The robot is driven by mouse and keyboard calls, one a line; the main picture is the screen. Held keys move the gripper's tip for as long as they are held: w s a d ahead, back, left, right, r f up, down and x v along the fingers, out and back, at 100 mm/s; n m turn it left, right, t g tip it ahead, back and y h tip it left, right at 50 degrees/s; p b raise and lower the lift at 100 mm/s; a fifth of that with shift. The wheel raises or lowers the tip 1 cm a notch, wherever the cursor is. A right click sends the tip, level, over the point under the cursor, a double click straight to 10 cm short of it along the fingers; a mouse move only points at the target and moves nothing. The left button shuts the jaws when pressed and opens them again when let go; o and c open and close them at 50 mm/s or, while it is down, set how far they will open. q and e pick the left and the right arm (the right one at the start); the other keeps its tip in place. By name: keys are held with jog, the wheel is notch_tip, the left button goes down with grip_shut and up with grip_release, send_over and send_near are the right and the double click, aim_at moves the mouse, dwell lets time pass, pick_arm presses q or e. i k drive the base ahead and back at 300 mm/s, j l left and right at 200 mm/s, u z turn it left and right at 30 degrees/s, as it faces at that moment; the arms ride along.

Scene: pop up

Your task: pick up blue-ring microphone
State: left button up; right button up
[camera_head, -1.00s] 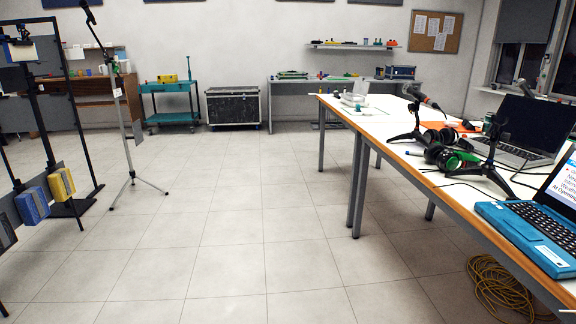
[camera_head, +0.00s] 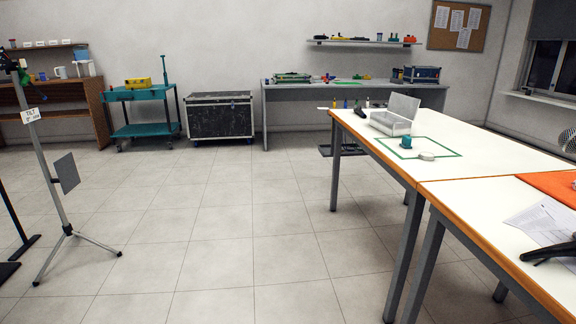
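A rounded, mesh-like grey head with some blue on it (camera_head: 568,141) is cut off by the right edge, above the white table. It may be the blue-ring microphone, but too little shows to tell. A black stand leg (camera_head: 548,252) lies on the table below it, also cut off at the right edge. Neither of my grippers is in view.
The long white table (camera_head: 475,160) fills the right side, with a clear box (camera_head: 391,122), a teal item (camera_head: 406,143) and papers (camera_head: 545,220). A tripod stand (camera_head: 50,170) is at left. A teal trolley (camera_head: 145,112) and black case (camera_head: 220,117) stand behind. The middle floor is clear.

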aim_at(355, 107)
jog(key=i, duration=2.55)
